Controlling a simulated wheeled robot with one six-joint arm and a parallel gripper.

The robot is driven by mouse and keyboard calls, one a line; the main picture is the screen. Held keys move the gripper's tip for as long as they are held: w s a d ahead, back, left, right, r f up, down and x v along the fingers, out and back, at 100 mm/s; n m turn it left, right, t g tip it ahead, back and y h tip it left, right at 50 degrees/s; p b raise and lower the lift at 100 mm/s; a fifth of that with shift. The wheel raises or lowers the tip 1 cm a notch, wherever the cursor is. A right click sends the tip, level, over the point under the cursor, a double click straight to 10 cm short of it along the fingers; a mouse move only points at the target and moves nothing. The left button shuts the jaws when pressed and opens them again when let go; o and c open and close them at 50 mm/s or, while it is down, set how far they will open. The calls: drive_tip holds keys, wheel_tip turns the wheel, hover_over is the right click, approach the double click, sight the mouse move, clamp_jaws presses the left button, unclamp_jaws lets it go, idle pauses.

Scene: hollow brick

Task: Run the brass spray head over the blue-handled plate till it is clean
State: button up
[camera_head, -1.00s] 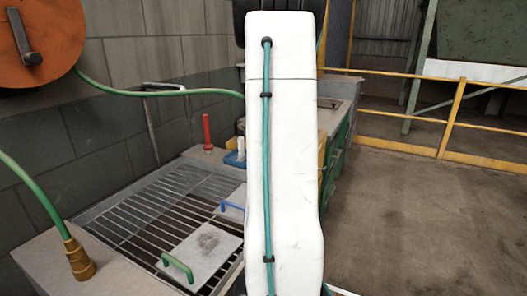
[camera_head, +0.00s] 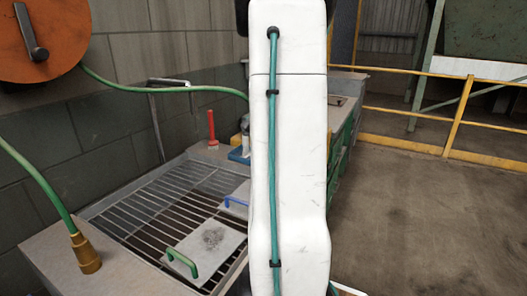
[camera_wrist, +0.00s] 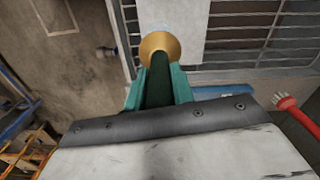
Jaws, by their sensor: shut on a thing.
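My gripper (camera_wrist: 158,88) has teal fingers shut around the dark body of a flared brass spray head (camera_wrist: 158,42). In the head view my arm hides the gripper and spray head. The blue-handled plate (camera_head: 237,188) lies on the grating, partly behind my arm, with its blue handle (camera_head: 235,201) at the left edge; the hidden part of its face cannot be judged.
A green-handled plate (camera_head: 208,245) with a dark smudge lies nearer on the grating (camera_head: 150,210). Another brass fitting (camera_head: 86,256) on a green hose stands on the left ledge. A red-handled brush (camera_head: 212,130) and a blue item (camera_head: 240,155) stand behind. The floor at right is clear.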

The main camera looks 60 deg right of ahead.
drive_tip(key=shift+a, duration=1.5)
drive_tip(key=w, duration=1.5)
drive_tip(key=shift+w, duration=0.3)
drive_tip(key=shift+a, duration=0.1)
idle(0.4)
drive_tip(key=a, duration=2.6)
drive_tip(key=shift+a, duration=0.4)
